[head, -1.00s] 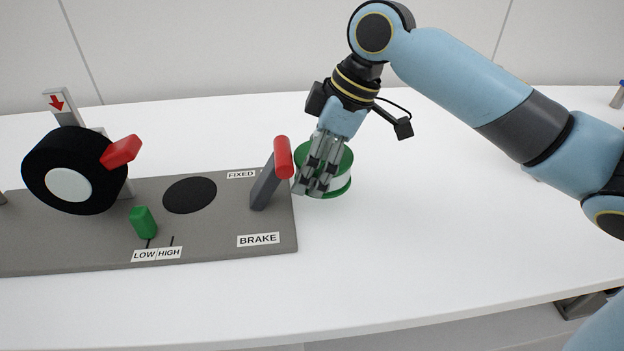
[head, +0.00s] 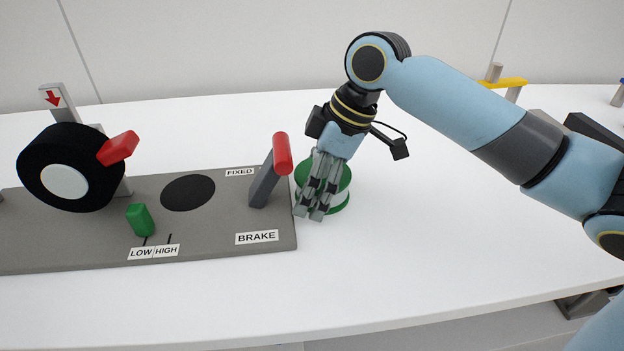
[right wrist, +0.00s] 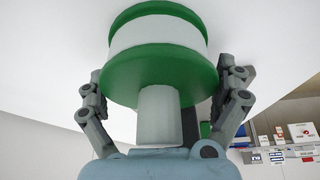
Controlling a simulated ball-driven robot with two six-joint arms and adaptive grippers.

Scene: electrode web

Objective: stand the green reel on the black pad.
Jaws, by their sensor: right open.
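The green reel (head: 340,200) stands on the white table just right of the grey base, partly hidden behind my right gripper (head: 308,214). In the right wrist view the reel (right wrist: 160,75) shows two green flanges, a white band between them and a white stub toward my palm. My right gripper (right wrist: 163,72) is open, with a finger on either side of the reel; I cannot tell whether they touch it. The black pad (head: 188,193) is a bare flat disc on the grey base, left of the brake lever. My left gripper is out of view.
The grey base (head: 210,238) carries a red-topped brake lever (head: 270,172) between reel and pad, a green LOW/HIGH knob (head: 140,220) and a black roll (head: 65,165) with a red piece. A yellow-topped item (head: 500,83) stands at the back right. The table front is clear.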

